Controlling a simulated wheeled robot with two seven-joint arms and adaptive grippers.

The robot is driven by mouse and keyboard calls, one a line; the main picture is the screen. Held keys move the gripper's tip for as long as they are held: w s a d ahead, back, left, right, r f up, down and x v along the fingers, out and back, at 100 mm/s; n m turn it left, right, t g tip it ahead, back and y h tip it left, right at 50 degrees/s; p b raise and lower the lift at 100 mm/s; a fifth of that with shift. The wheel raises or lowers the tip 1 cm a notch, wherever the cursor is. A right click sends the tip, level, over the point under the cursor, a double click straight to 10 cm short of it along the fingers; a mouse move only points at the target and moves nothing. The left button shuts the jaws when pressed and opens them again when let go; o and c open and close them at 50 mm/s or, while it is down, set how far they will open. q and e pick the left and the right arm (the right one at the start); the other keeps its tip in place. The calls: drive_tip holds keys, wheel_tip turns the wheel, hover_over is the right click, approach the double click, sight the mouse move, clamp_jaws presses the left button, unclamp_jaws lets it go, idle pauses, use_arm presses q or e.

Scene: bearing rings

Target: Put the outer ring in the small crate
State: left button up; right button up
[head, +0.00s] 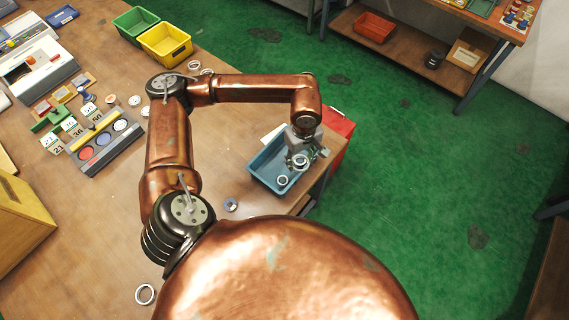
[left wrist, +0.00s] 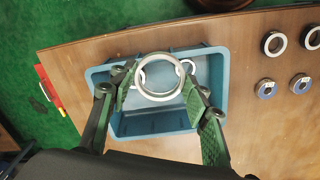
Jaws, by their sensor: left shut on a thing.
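My left gripper (head: 298,153) is shut on the outer ring (head: 301,161), a plain silver metal ring. In the left wrist view the ring (left wrist: 159,96) sits between the two green-padded fingers, over the blue crate (left wrist: 150,124). In the head view the small blue crate (head: 264,179) stands at the table's edge, below the gripper. A smaller ring (head: 282,181) lies inside the crate. In the left wrist view, parts of rings show in the crate beside the held ring, partly hidden by it and the fingers. My right gripper is not in view.
Yellow (head: 166,46) and green (head: 133,24) bins stand at the back.

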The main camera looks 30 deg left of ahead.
use_arm(q)
drive_tip(key=n, duration=0.2)
drive_tip(key=a+n+p, duration=0.1)
drive_tip(key=n, duration=0.2)
drive_tip(key=shift+r+n, duration=0.1)
drive_tip(key=shift+n, duration=0.2)
drive_tip(key=n, duration=0.2)
drive_tip(key=a+n+p, duration=0.1)
drive_tip(key=n, duration=0.2)
drive_tip(key=shift+s+a+p, duration=0.1)
drive_tip(key=shift+s+p, duration=0.05)
drive_tip(key=shift+p, duration=0.15)
drive_tip(key=a+n+p, duration=0.1)
drive_tip(key=n, duration=0.5)
drive_tip(key=n+p, duration=0.6)
drive_tip(key=n, duration=1.6)
hover_over(270, 171)
wheel_tip(270, 171, down, 2)
wheel_tip(270, 171, down, 9)
drive_tip(key=shift+s, duration=0.1)
drive_tip(key=shift+f, duration=0.35)
